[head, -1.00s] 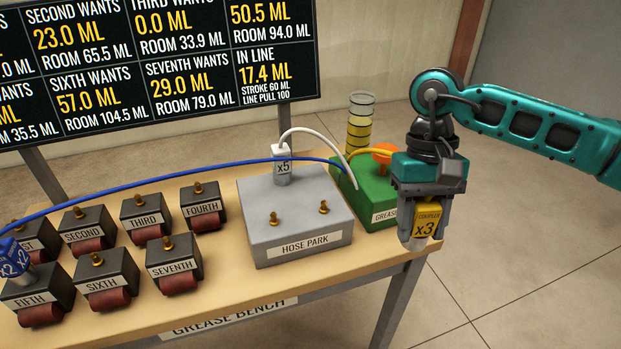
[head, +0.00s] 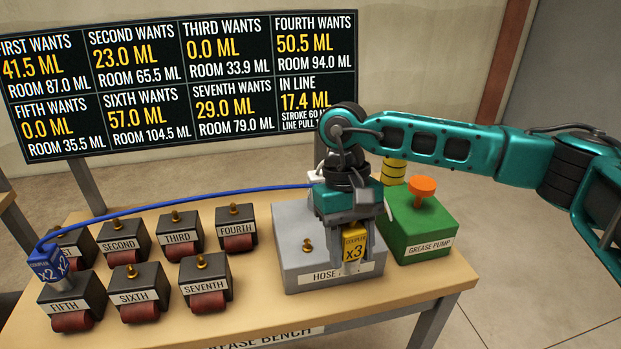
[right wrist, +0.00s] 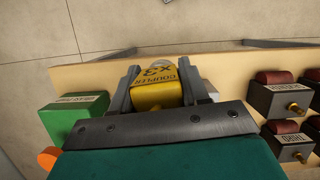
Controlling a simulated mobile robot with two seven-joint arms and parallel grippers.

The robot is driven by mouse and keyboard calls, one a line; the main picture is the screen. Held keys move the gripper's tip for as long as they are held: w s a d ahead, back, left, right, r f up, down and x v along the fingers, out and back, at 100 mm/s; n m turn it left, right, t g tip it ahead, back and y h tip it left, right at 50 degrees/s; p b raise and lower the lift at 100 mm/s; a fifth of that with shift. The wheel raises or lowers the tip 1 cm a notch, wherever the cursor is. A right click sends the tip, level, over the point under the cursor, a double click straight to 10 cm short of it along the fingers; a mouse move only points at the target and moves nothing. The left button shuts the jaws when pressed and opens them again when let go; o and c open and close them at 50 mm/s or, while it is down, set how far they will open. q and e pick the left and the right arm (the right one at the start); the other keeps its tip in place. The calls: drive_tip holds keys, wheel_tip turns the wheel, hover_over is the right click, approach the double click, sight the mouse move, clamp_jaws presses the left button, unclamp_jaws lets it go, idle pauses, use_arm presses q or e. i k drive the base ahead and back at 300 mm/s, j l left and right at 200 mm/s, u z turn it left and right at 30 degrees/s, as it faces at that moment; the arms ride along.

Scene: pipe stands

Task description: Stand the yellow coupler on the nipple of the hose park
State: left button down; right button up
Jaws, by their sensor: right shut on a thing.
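The yellow coupler (head: 354,246), marked x3, is held between the fingers of my right gripper (head: 352,258). My right gripper is shut on it, and both show in the right wrist view, the coupler (right wrist: 157,92) between the gripper fingers (right wrist: 160,76). In the head view they are in front of the right part of the grey hose park (head: 292,222). One brass nipple (head: 307,246) shows on the hose park's left. The right nipple is hidden behind the gripper and coupler. I cannot tell whether the coupler touches the hose park. My left gripper is not in view.
The green grease pump (head: 428,228) with its orange knob (head: 422,187) stands close on the right. A white coupler (head: 316,177) at the back is mostly hidden by my arm. Several labelled blocks stand left; a blue coupler (head: 50,263) with a blue hose sits on FIFTH.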

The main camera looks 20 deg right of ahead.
sight(50, 266)
drive_tip(key=u, duration=1.25)
drive_tip(key=k+l+u, duration=0.1)
drive_tip(key=l, duration=0.25)
drive_tip(key=k+l+u, duration=0.1)
drive_tip(key=l, duration=0.25)
drive_tip(key=k+l, duration=0.15)
drive_tip(key=l, duration=0.15)
drive_tip(key=k+l, duration=0.1)
drive_tip(key=l, duration=0.2)
drive_tip(key=k+l, duration=0.15)
drive_tip(key=l, duration=0.15)
